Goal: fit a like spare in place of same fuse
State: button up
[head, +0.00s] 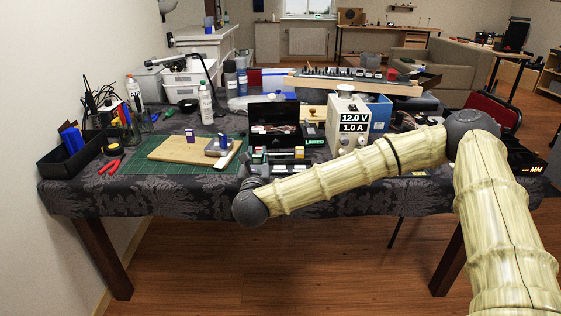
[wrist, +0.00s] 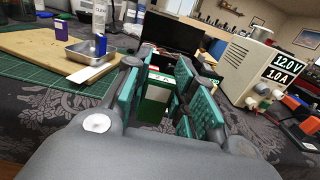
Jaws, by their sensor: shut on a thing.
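My gripper (wrist: 168,80) points away from me at the front of the table, its teal-padded fingers shut on a green fuse (wrist: 154,93) with a pale top. In the head view my gripper (head: 256,170) is small and partly hidden by my arm, beside a low row of coloured blocks (head: 281,153). Whether the held fuse is seated or clear of a holder cannot be told. A purple fuse (wrist: 62,23) stands on the wooden board (wrist: 35,45). A metal tray (wrist: 84,53) on the board has a blue fuse-like block (wrist: 101,45) at it.
A power supply (wrist: 248,68) reading 12.0 V and 1.0 A stands to the right. A black open case (head: 274,113) stands behind the blocks. A green cutting mat (head: 130,183) lies under the board. A white bottle (head: 206,103) stands behind it.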

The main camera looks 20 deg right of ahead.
jog(key=w+d, duration=0.3)
jog(key=w, duration=0.1)
jog(key=w+d+f, duration=0.1)
jog(key=w+d, duration=0.2)
jog(key=d, duration=0.1)
jog(key=w+d, duration=0.3)
jog(key=w, duration=0.1)
jog(key=shift+w+d+f, duration=0.15)
jog(key=shift+w+f, duration=0.1)
jog(key=shift+w, duration=0.1)
jog(key=shift+s+f, duration=0.1)
jog(key=shift+f, duration=1.6)
grip_shut()
jog(key=shift+w+d+f, duration=0.1)
jog(key=shift+w+f, duration=0.1)
jog(key=shift+r, duration=0.1)
jog(key=shift+s, duration=0.1)
jog(key=shift+f+b, duration=0.25)
jog(key=shift+b, duration=0.15)
jog(key=o, duration=0.7)
grip_release()
jog(key=shift+c, duration=0.2)
jog(key=shift+o, duration=1)
jog(key=shift+r, duration=0.1)
